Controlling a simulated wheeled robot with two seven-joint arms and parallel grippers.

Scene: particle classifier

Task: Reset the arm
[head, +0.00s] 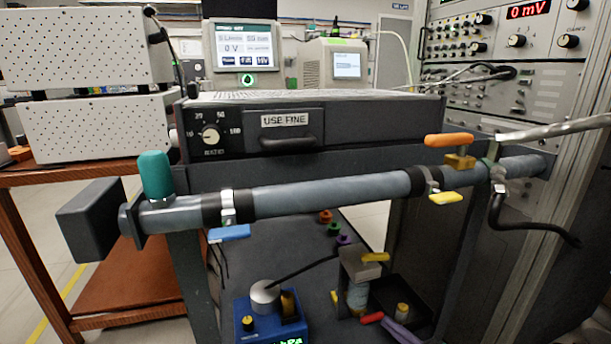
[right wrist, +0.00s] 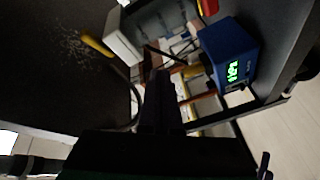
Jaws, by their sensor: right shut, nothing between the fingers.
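My right gripper (right wrist: 160,78) shows in the right wrist view as a dark, narrow shape with its fingers together and nothing between them. Beyond it, to the right, is a blue box with a green lit display (right wrist: 230,55). The same blue box (head: 270,322) shows at the bottom of the head view. I cannot make out my right gripper clearly in the head view. My left gripper is in neither view.
A grey pipe (head: 330,193) with a teal knob (head: 155,175), an orange handle (head: 449,140) and a yellow lever (head: 449,198) crosses the head view. Behind it is a dark unit (head: 355,125). An instrument rack (head: 535,95) stands right, a brown table (head: 95,175) left.

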